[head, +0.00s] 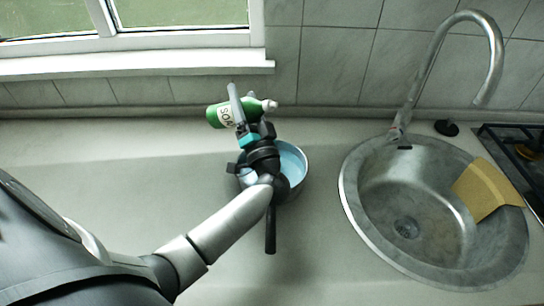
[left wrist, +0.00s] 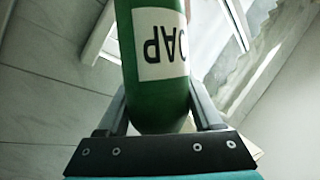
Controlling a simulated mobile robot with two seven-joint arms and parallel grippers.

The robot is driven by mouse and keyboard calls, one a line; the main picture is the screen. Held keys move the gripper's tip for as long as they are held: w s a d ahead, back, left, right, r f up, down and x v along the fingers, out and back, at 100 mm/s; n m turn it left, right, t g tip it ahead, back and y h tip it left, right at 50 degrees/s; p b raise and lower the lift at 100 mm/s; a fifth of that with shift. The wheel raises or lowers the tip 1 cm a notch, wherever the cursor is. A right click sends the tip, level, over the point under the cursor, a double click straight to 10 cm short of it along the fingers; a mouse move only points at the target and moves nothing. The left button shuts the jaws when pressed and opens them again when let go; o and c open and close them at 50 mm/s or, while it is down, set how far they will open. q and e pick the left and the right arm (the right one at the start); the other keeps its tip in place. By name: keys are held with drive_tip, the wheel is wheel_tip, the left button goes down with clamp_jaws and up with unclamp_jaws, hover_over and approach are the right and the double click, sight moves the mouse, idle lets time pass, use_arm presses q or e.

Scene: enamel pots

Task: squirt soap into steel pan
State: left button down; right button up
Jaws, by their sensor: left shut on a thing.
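The green soap bottle (head: 217,114) has a white label and a pale nozzle; it lies nearly level, nozzle to the right. My left gripper (head: 246,110) is shut on its body, one finger on each side. In the left wrist view the bottle (left wrist: 158,100) sits between the fingers (left wrist: 160,108), label facing the camera. The steel pan (head: 303,172) stands on the counter with a light blue inside and a black handle towards me. The bottle appears above the pan's back edge. My left wrist hides much of the pan. My right gripper is not in view.
A round steel sink (head: 352,215) with a tall curved tap (head: 432,65) is on the right. A tan cloth or board (head: 487,190) lies over its right side. A hob (head: 520,150) is at the far right. The counter (head: 90,150) left of the pan is clear.

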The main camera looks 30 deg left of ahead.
use_arm(q)
drive_tip(key=shift+r, duration=0.25)
drive_tip(key=shift+a+r+m+t+b, duration=0.15)
drive_tip(key=shift+r+m+t+b, duration=0.7)
drive_tip(key=shift+m+t+b, duration=0.35)
idle(1.9)
drive_tip(key=shift+s+a+m+t, duration=0.1)
drive_tip(key=shift+a+m+t, duration=0.2)
drive_tip(key=shift+m+t, duration=0.7)
idle(1.9)
drive_tip(key=shift+f+m+t+h+p, duration=0.1)
drive_tip(key=shift+m+t+h+p, duration=0.2)
drive_tip(key=shift+m+t+h, duration=0.35)
idle(1.1)
